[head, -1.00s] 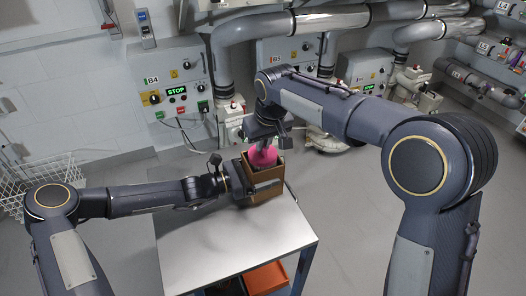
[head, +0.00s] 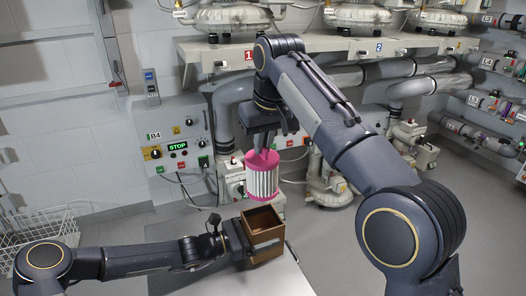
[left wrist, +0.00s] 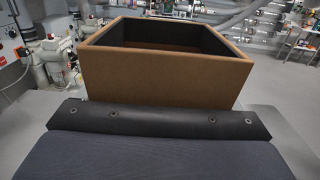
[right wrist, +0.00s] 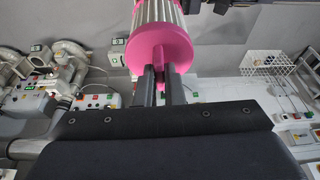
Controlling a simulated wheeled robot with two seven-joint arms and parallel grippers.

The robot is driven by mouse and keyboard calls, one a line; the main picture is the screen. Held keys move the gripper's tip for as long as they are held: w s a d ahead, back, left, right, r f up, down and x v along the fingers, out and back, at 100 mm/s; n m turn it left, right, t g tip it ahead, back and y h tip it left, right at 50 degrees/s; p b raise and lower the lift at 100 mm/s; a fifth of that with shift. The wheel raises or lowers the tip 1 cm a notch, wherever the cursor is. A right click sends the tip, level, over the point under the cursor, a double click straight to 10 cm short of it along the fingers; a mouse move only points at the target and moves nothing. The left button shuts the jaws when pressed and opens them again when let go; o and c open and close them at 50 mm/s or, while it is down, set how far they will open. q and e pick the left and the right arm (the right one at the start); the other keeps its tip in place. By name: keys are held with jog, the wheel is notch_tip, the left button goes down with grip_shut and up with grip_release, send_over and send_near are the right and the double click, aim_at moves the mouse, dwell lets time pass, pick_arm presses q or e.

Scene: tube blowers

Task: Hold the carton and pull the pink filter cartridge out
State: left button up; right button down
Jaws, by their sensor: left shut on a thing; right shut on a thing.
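The pink filter cartridge (head: 262,178), with pink end caps and a white pleated body, hangs upright in the air above the carton. My right gripper (head: 262,148) is shut on the tab on its top cap; the right wrist view shows the two fingers (right wrist: 160,85) around that pink tab. The brown open-topped carton (head: 264,235) stands on the table, and its inside looks empty in the head view. My left gripper (head: 240,243) is shut on the carton's left side. The left wrist view shows the carton wall (left wrist: 160,85) close up, with the fingers themselves hidden.
The metal table (head: 255,281) has bare top in front of the carton. Behind stand a control panel (head: 178,145) marked B4, grey pipes and a shelf of blowers (head: 370,15). A white wire basket (head: 45,240) is at the far left.

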pick_arm(q)
jog(key=o, duration=1)
jog(key=shift+c, duration=0.2)
